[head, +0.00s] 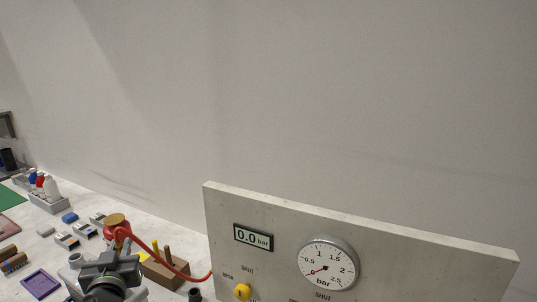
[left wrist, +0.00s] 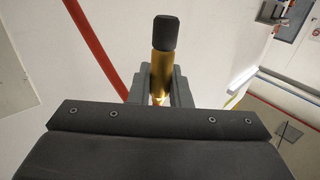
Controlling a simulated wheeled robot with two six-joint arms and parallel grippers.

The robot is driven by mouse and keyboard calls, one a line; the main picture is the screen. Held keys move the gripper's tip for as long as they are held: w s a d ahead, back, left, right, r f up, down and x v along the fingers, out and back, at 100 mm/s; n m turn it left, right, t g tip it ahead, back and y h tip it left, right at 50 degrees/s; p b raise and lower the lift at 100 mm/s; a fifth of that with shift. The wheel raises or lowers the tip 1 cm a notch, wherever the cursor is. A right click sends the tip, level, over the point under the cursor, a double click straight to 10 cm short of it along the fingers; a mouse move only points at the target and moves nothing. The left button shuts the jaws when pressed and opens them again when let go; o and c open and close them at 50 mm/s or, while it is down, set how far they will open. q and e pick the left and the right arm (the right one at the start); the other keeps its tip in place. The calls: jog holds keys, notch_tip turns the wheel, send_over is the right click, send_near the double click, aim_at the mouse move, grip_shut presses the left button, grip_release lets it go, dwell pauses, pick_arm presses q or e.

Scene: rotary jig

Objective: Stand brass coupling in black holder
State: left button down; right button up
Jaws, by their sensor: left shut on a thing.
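The brass coupling (left wrist: 162,62), a brass cylinder with a black end, is between the fingers of my left gripper (left wrist: 161,84) in the left wrist view. The fingers are shut on its brass part, and the black end points away from my palm. A small dark cylinder (head: 195,295) stands at the bottom edge, partly cut off. I cannot tell whether it is the black holder. My right gripper is out of view.
A red hose (head: 165,265) curves right, past a wooden block (head: 160,278), towards a gauge panel (head: 280,250). A purple tray (head: 40,284) and several small parts lie left.

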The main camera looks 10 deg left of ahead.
pick_arm(q)
jog(key=s+d+r+m+t+h, duration=0.1)
jog(key=d+r+m+h, duration=0.25)
jog(key=d, duration=0.75)
jog(key=d+r+m+t+h, duration=0.15)
jog(key=d+h, duration=0.25)
jog(key=d, duration=0.7)
jog(key=a+f+n+g+y, duration=0.1)
jog(key=a+y, duration=0.3)
jog(key=a, duration=0.8)
jog(key=a+f+n+g+y, duration=0.2)
jog(key=a+f+n+y, duration=0.1)
jog(key=a, duration=1)
jog(key=shift+w+n+y, duration=0.4)
jog(key=shift+n+y, duration=0.35)
jog(key=shift+n, duration=0.05)
jog(key=shift+f, duration=4.8)
